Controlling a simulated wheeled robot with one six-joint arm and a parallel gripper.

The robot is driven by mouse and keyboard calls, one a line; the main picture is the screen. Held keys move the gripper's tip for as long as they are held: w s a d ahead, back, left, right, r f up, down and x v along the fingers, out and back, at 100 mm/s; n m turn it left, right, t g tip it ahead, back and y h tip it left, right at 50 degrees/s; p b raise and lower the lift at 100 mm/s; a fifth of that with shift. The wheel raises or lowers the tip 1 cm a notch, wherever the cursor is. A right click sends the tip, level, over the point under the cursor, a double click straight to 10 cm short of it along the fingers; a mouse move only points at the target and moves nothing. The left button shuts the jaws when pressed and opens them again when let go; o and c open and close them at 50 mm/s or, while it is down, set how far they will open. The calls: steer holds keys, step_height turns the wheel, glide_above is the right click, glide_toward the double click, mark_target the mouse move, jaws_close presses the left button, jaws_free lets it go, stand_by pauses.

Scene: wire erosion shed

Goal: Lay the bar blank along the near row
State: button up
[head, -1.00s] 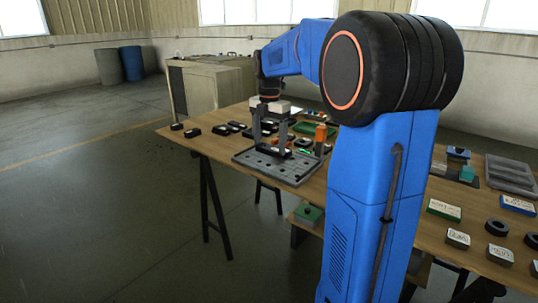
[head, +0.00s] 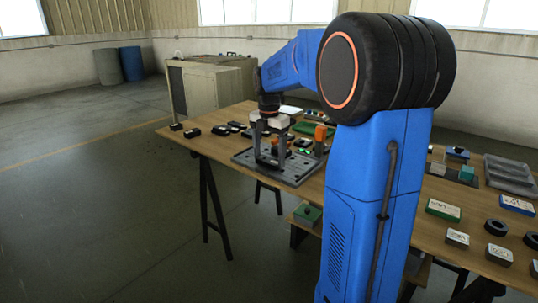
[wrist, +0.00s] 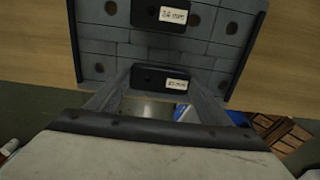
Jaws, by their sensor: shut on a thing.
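My gripper (wrist: 155,88) is shut on a black block with a white label, which I take as the bar blank (wrist: 146,79); the label is too small to read surely. In the wrist view it sits between the two grey fingers, at the near edge of a grey plate (wrist: 107,47) with rows of holes. I cannot tell whether it touches the plate. A second black labelled block (wrist: 146,15) lies farther up on that plate. In the head view my gripper (head: 269,160) is low over the grey plate (head: 291,178) on the wooden table.
An orange-topped part (head: 320,132) stands close to the right of my gripper. Several small dark blocks (head: 192,132) lie on the table to the left. A green tray (head: 305,129) is behind. My arm hides part of the table.

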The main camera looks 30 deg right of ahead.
mark_target(269, 159)
steer(key=shift+f, duration=0.1)
steer(key=o, duration=1.5)
steer(key=shift+o, duration=0.2)
step_height(269, 159, up, 12)
steer(key=s+a+m+t, duration=0.1)
steer(key=s+a+m, duration=0.5)
steer(key=s, duration=0.2)
steer(key=s+a+f+m+t, duration=0.2)
steer(key=s+a+f+m, duration=0.3)
steer(key=s+f+m, duration=0.3)
steer(key=s+a+f+m+t, duration=0.1)
steer(key=s+a+f+m, duration=0.3)
steer(key=s+f+m, duration=0.4)
steer(key=s+f, duration=0.1)
steer(key=s, duration=0.5)
steer(key=shift+a+f+t, duration=0.25)
steer(key=shift+a+t, duration=0.15)
steer(key=shift+s, duration=0.1)
